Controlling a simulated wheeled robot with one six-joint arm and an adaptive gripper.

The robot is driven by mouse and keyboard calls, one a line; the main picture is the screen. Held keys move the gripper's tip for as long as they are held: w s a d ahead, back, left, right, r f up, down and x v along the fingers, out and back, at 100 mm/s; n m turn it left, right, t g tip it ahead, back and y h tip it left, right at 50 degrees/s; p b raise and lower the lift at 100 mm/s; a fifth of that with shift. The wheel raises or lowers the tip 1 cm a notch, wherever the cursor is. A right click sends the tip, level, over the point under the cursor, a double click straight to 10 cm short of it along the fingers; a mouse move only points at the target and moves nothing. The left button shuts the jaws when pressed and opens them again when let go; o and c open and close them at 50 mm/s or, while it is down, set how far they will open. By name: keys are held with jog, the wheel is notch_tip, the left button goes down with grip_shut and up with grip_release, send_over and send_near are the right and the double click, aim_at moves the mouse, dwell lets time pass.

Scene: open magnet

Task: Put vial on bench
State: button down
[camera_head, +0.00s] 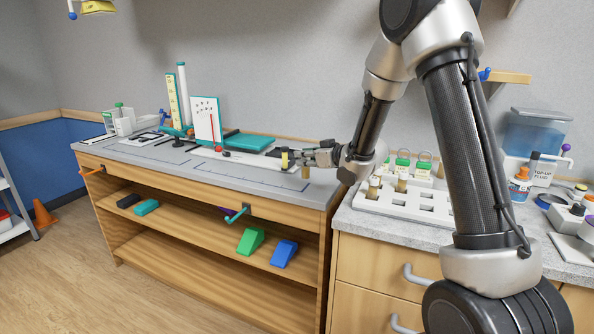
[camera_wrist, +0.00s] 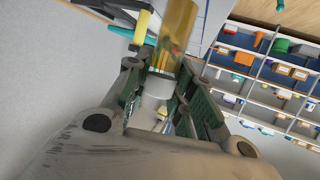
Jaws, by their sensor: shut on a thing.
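The vial (camera_head: 305,172) has an amber body and a pale cap. It also shows large in the wrist view (camera_wrist: 177,32), with its cap between the fingers. My gripper (camera_head: 298,157) is shut on the cap, and its fingers (camera_wrist: 160,88) flank it in the wrist view. The vial hangs body-down over the right end of the grey bench top (camera_head: 262,178). I cannot tell whether its base touches the surface. The gripper hides part of the cap in the head view.
A yellow object (camera_head: 284,159) stands close left of the gripper. A teal slab (camera_head: 248,142) and a white board (camera_head: 206,120) are behind it. A white rack (camera_head: 428,209) with vials is on the right counter. The bench's front middle has blue markings and free room.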

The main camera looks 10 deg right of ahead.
aim_at(309, 171)
jog(key=shift+f, duration=2.4)
jog(key=shift+f, duration=0.15)
jog(key=c, duration=1.2)
grip_release()
